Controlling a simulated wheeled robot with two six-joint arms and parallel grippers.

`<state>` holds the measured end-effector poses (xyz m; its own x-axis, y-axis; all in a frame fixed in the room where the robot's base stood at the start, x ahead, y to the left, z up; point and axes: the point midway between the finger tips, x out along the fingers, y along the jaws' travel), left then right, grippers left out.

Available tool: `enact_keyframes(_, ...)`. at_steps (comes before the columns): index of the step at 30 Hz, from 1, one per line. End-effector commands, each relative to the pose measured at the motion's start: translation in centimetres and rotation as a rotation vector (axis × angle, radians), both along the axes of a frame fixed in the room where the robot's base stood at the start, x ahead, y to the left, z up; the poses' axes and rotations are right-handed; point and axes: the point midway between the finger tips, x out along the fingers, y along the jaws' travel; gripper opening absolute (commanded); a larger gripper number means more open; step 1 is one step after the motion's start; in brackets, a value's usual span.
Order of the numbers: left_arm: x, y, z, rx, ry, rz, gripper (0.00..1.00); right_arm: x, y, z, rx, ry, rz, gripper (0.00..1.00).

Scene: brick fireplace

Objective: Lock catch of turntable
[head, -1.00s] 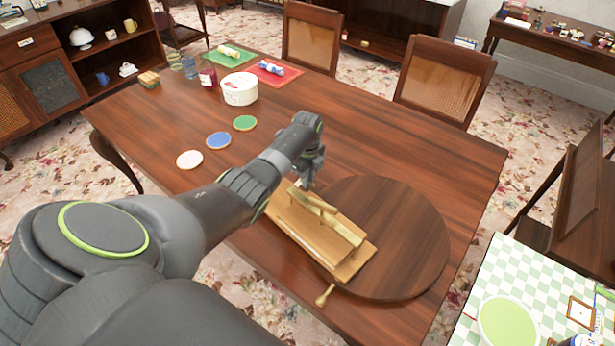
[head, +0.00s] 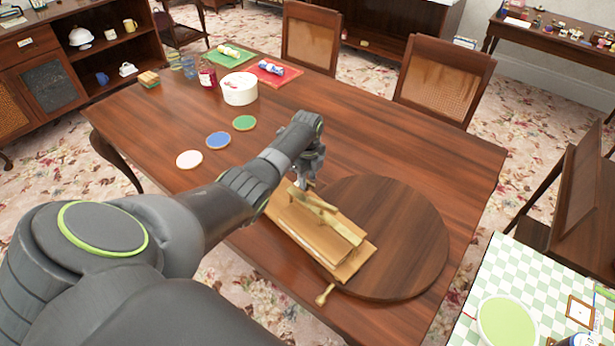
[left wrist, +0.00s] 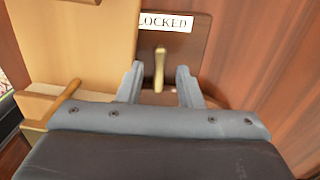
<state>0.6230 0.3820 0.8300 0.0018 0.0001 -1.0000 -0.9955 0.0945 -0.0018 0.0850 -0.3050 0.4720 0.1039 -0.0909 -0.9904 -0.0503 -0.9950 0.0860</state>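The round dark wood turntable (head: 405,235) lies on the table, with a pale wooden piece (head: 350,266) carrying a raised bar over its left part. A brass catch lever (left wrist: 159,68) shows in the left wrist view, below a white plate (left wrist: 175,21) reading "LOCKED". My left gripper (left wrist: 160,75) is open, its two fingers on either side of the lever with gaps; I see no contact. In the head view my left gripper (head: 306,182) is at the far left end of the wooden piece, and the catch is hidden there. My right gripper is out of view.
A brass-coloured knob (head: 324,294) sticks out at the front of the wooden piece. Coasters (head: 218,140), a white round tin (head: 240,89) and a red mat (head: 286,71) are farther back. The table's right side is clear.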

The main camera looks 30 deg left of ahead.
Motion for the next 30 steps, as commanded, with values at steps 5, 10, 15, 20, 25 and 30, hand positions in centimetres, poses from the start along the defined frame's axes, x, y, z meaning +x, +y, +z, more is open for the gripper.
enact_keyframes(5, -0.1, 0.0, -0.1, 0.000, 0.002, 0.001, 0.33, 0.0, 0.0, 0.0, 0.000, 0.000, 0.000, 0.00)
enact_keyframes(10, -0.1, 0.0, -0.1, 0.000, 0.002, 0.019, 0.33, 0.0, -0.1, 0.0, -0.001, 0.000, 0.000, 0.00)
enact_keyframes(15, -0.1, 0.0, -0.1, 0.000, 0.002, 0.115, 0.33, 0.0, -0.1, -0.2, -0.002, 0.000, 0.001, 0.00)
enact_keyframes(20, -0.1, 0.0, -0.2, 0.000, 0.003, 0.262, 0.33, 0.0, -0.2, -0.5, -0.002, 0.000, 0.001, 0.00)
enact_keyframes(25, -0.1, 0.0, -0.2, -0.001, 0.002, 0.424, 0.33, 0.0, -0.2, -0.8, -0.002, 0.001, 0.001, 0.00)
enact_keyframes(30, -0.1, 0.0, -0.3, -0.001, 0.003, 0.583, 0.33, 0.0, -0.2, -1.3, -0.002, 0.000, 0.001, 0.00)
